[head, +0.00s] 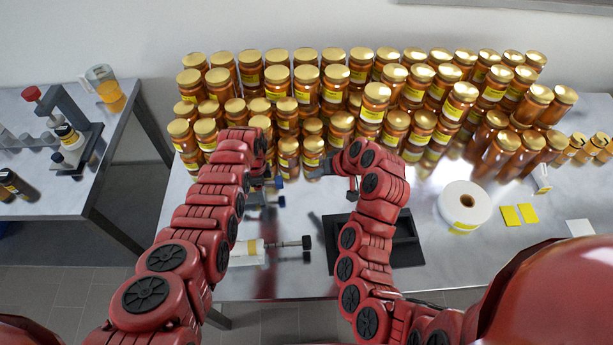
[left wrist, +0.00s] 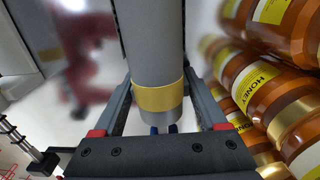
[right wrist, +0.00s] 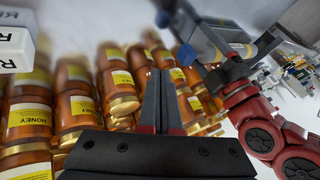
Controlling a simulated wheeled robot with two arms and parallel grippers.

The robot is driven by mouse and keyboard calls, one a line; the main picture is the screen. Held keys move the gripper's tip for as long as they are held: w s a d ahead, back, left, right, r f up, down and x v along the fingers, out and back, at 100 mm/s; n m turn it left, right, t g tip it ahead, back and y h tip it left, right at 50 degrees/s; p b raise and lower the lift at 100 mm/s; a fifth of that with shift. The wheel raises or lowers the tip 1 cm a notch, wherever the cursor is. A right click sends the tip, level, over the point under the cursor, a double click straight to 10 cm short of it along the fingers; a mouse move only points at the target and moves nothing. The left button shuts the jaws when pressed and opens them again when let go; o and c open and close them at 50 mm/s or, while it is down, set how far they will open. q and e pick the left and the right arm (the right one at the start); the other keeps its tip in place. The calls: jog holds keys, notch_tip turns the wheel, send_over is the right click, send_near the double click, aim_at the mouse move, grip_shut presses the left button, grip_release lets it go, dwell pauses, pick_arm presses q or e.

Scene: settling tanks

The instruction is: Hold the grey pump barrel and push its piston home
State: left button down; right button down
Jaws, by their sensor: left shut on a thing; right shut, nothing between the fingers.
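The grey pump barrel (left wrist: 155,45) with a yellow band is between the fingers of my left gripper (left wrist: 158,70), which is shut on it. The right wrist view also shows the barrel (right wrist: 212,40), tilted, with blue parts near its end. In the head view my left gripper (head: 272,182) is low over the table, partly hidden by its own arm. My right gripper (right wrist: 165,100) is shut and empty; in the head view it (head: 318,171) points left towards the left gripper. It appears apart from the barrel. I cannot tell how far the piston stands out.
Rows of honey jars (head: 330,75) stand close behind both grippers. A black tray (head: 405,255) lies beneath my right arm. A white roll (head: 465,203) stands to the right. A side table (head: 40,195) stands left.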

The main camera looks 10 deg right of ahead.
jog(key=shift+v, duration=1.25)
pick_arm(q)
grip_release()
jog(key=shift+w+r, duration=0.2)
jog(key=shift+r, duration=0.85)
notch_tip(320, 180, up, 10)
jog(key=shift+s+f, duration=0.1)
jog(key=shift+s, duration=0.05)
jog(key=shift+s, duration=0.1)
pick_arm(e)
jog(key=shift+f, duration=0.1)
